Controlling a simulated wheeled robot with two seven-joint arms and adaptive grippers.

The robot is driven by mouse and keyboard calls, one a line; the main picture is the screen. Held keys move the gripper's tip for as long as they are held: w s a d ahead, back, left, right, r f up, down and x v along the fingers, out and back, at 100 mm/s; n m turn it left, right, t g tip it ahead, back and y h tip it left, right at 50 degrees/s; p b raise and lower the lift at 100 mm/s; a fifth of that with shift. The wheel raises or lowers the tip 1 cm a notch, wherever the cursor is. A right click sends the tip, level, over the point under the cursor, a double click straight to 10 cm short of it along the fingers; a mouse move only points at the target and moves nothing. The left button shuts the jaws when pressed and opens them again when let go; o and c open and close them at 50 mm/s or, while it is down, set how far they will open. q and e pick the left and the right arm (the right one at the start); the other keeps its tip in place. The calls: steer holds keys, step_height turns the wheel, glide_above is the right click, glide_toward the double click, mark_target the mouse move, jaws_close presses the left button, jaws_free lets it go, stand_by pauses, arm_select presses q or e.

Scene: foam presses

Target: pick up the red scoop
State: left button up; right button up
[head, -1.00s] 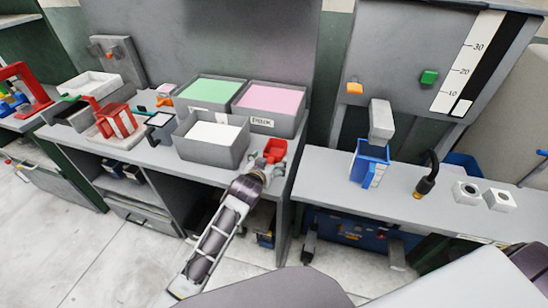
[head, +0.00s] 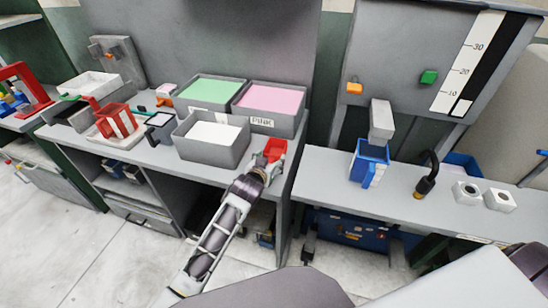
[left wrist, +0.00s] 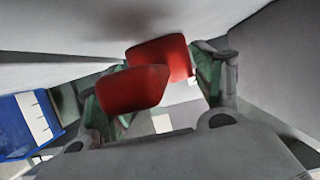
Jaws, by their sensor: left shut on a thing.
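The red scoop (head: 275,149) is at the right end of the left bench, just right of the white-filled bin. My left gripper (head: 264,170) reaches it from the front and is shut on it. In the left wrist view the scoop (left wrist: 132,88) shows as two red faces between the green-padded fingers (left wrist: 152,90). The scoop's handle is hidden by the gripper, and I cannot tell whether the scoop is clear of the bench top. My right gripper is not in view.
A grey bin with white contents (head: 212,157) stands close to the left of the scoop. Behind are the green bin (head: 211,91) and the pink bin (head: 255,119). A blue container (head: 369,166) stands on the right bench, across a gap.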

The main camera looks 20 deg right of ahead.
mark_target(270, 161)
arm_select(q)
steer(key=shift+r, duration=0.7)
step_height(270, 161, up, 9)
steer(key=shift+f, duration=0.15)
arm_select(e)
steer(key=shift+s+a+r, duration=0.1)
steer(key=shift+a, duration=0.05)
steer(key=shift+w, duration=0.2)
